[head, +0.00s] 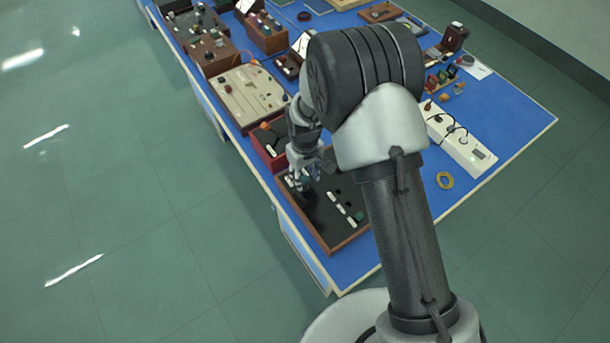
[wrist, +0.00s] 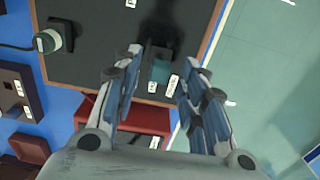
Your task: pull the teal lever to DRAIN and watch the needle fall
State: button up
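A teal block (wrist: 160,71), which looks like the lever's handle, sits on a black panel (wrist: 95,65) in the wrist view. A dark slot or base lies just beyond it, and small white labels are beside it, too small to read. My gripper (wrist: 162,64) is open, its fingers on either side of the teal block with gaps to it; I cannot tell whether they reach its height. In the head view my gripper (head: 306,176) is low over the upper left of the wood-framed panel (head: 322,215). The lever is not clear there. I see no needle.
A dark red box (head: 268,148) adjoins the panel. A beige panel (head: 248,95) and a white power strip (head: 460,140) are on the blue bench. Floor lies beyond the bench's left edge.

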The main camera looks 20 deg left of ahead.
jog(key=shift+f, duration=0.2)
grip_shut()
dwell(0.4)
